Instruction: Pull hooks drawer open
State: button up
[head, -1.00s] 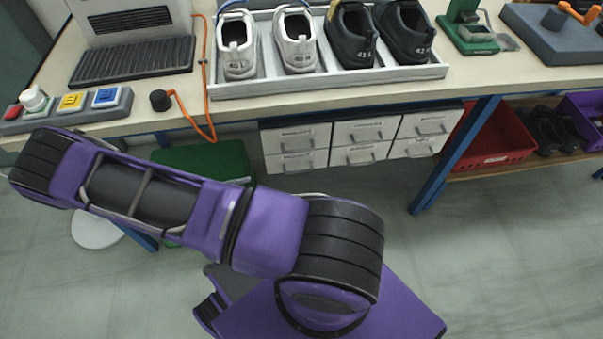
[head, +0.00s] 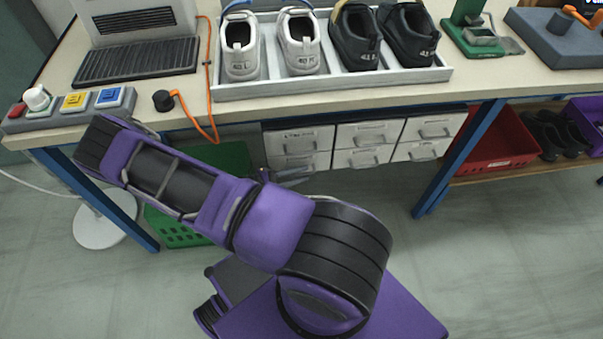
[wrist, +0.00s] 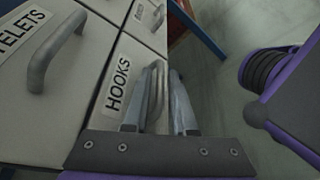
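The hooks drawer, a pale front with a black-on-white HOOKS label, fills the middle of the wrist view (wrist: 112,72). It is shut and appears to be the lower-left drawer in the head view (head: 285,162). Its grey bar handle (wrist: 157,90) stands off the front. My gripper (wrist: 163,90) is open, with one finger on each side of the handle; I cannot tell whether either touches it. In the head view my forearm hides most of the gripper, and only a bit of grey metal shows below the drawers.
The eyelets drawer (wrist: 22,85) with its handle is just above the hooks drawer. The white drawer unit hangs under the bench (head: 345,101). A blue bench leg (head: 455,165) and red bin (head: 495,145) stand to the right. A green crate (head: 175,230) is at left.

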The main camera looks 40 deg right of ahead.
jog(key=shift+s+d+f, duration=0.1)
jog(key=shift+d, duration=0.3)
grip_shut()
jog(key=shift+a, duration=0.1)
dwell(1.1)
